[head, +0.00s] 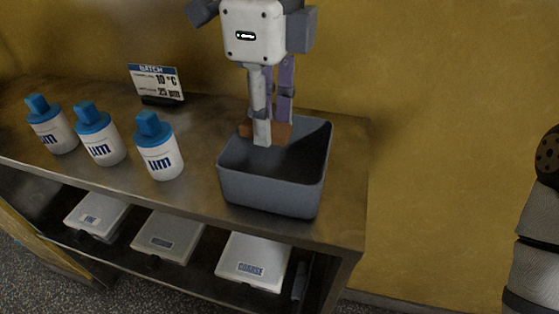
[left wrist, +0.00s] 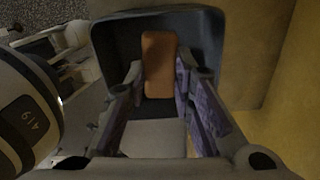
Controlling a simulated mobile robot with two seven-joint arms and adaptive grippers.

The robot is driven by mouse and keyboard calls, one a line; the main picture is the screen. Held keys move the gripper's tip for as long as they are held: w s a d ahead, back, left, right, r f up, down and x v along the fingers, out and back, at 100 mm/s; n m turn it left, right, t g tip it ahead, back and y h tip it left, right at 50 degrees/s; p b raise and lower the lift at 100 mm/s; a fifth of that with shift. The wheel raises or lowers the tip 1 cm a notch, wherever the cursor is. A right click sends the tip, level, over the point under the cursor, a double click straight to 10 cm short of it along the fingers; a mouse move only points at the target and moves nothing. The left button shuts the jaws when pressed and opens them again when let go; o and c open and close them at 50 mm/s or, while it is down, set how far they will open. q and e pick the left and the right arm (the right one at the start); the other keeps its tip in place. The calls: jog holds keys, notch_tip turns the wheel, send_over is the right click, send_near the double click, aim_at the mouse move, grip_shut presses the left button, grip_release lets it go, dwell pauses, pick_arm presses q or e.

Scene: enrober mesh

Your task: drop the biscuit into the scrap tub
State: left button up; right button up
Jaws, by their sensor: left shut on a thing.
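The biscuit (left wrist: 158,62) is a brown rectangular slab, held between the fingers of my left gripper (left wrist: 158,80). In the head view the biscuit (head: 283,131) shows partly behind a finger, at the mouth of the grey scrap tub (head: 268,193). My left gripper (head: 270,138) points down over the tub and is shut on the biscuit. The tub is an open box near the right end of the steel bench. The tub rim (left wrist: 216,45) surrounds the biscuit in the left wrist view. My right gripper is not in view.
Several white bottles with blue caps, the nearest one (head: 159,152), stand left of the tub on the bench (head: 205,125). A batch sign (head: 156,82) stands at the back. White boxes, one marked coarse (head: 252,260), lie on the lower shelf. A yellow wall is behind.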

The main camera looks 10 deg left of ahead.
pick_arm(q)
jog(key=shift+f, duration=0.1)
jog(key=o, duration=0.9)
jog(key=shift+o, duration=0.2)
notch_tip(320, 180, up, 12)
